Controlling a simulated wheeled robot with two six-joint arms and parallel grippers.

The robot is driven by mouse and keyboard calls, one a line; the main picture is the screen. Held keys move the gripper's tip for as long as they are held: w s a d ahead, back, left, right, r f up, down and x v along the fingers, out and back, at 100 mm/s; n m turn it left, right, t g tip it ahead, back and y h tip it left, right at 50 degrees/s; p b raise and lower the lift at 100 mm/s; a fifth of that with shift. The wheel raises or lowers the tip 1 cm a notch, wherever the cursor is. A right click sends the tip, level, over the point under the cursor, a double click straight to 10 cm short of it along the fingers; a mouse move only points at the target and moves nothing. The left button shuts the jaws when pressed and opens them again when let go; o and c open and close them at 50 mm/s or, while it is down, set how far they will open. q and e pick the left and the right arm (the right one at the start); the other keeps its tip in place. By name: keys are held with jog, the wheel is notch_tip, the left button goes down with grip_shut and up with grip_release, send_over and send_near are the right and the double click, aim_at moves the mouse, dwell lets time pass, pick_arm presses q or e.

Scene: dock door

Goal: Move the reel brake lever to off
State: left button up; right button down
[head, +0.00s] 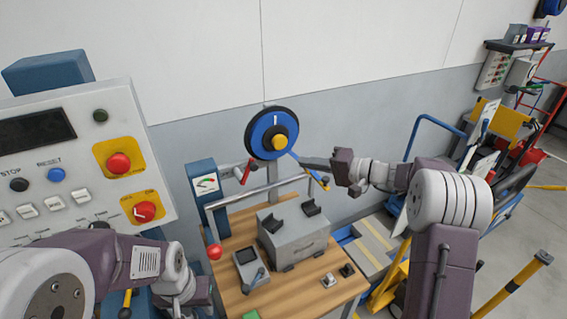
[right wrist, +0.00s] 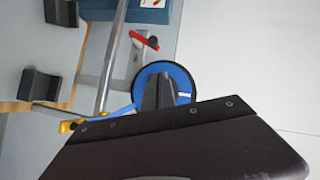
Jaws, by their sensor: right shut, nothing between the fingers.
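A round reel-like wheel (head: 262,140), blue with a black rim and a yellow hub, is mounted at the wall behind the bench. A blue lever (head: 309,171) slants from it down to the right and ends in a yellow tip. It also shows in the right wrist view (right wrist: 100,117). A red-handled lever (head: 246,172) sits just left below the wheel. I cannot tell which is the brake lever. My right gripper (head: 304,161) is shut and empty near the wheel's lower right; contact with the blue lever is unclear.
The wooden bench (head: 290,292) carries a grey box (head: 295,243) with two black cradles. A metal rail (head: 255,192) and a blue gauge post (head: 205,192) stand near the wheel. A control panel (head: 75,150) is at left. Carts and a blue trolley stand at right.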

jog(key=shift+d+f, duration=0.2)
jog(key=shift+d, duration=0.1)
jog(key=shift+a, duration=0.1)
jog(key=p, duration=0.5)
send_near(253, 163)
jog(key=w+a, duration=0.3)
jog(key=shift+s+a+f+p, duration=0.1)
jog(key=shift+a+f+p, duration=0.2)
jog(key=shift+f, duration=0.2)
